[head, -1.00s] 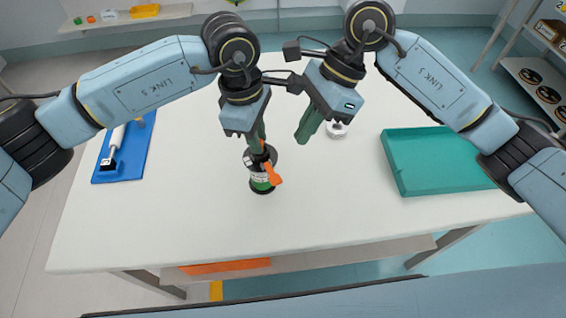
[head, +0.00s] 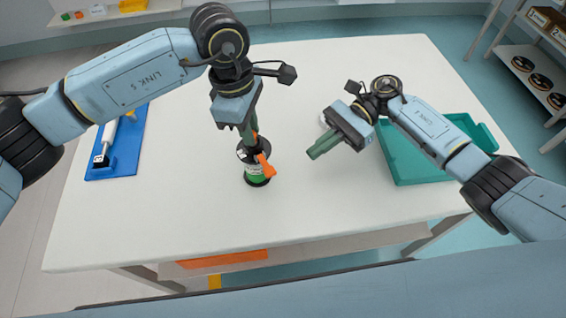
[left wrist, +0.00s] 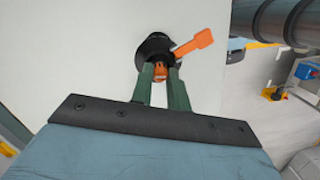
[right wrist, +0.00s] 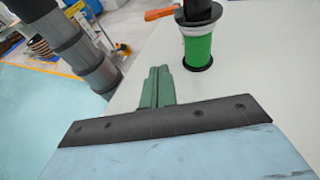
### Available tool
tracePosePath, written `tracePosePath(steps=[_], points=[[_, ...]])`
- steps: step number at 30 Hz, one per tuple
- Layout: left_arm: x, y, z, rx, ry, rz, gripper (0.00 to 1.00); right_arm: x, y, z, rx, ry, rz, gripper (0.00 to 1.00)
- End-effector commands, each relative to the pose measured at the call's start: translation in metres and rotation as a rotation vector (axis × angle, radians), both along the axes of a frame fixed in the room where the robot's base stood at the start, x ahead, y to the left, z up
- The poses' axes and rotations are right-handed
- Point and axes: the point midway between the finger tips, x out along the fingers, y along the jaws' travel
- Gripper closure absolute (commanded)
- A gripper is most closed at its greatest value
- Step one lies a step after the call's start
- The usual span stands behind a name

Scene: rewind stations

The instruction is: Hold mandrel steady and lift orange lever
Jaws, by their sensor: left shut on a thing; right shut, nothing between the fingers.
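The winding station stands upright on the table, with a green spool (head: 256,175) under a black upper flange; the spool also shows in the right wrist view (right wrist: 198,50). The orange lever (head: 265,165) sticks out from its top and slants down toward the front right; it shows in the left wrist view (left wrist: 194,43). My left gripper (head: 253,137) is shut on the mandrel top (left wrist: 160,71), an orange-tipped post at the station's centre. My right gripper (head: 312,155) is shut and empty, to the right of the station and apart from the lever.
A teal tray (head: 415,175) lies at the right behind my right arm. A blue board (head: 125,158) with a white-handled tool is at the left. A small white object (head: 323,121) is partly hidden by my right gripper. The front of the table is clear.

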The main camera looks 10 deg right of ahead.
Motion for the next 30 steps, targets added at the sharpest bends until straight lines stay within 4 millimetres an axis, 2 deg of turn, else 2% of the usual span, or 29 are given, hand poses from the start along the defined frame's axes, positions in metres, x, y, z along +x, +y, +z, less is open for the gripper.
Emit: tracePosePath(steps=[1, 8, 20, 25, 30], points=[[-0.004, 0.002, -0.007, 0.010, 0.014, -0.002, 1.00, 0.000, 0.000, -0.001, -0.001, 0.000, 0.000, 1.00], [-0.004, 0.002, -0.007, 0.011, 0.014, -0.001, 1.00, -0.007, 0.014, -0.006, -0.001, 0.000, 0.003, 1.00], [-0.004, 0.002, -0.007, 0.011, 0.014, -0.001, 1.00, -0.041, 0.085, -0.030, 0.001, 0.000, 0.003, 1.00], [-0.003, 0.002, -0.007, 0.012, 0.013, -0.001, 1.00, -0.040, 0.086, -0.007, -0.001, -0.004, 0.001, 1.00], [-0.003, 0.002, -0.007, 0.012, 0.013, -0.001, 1.00, -0.040, 0.086, 0.007, -0.003, -0.001, 0.000, 1.00]])
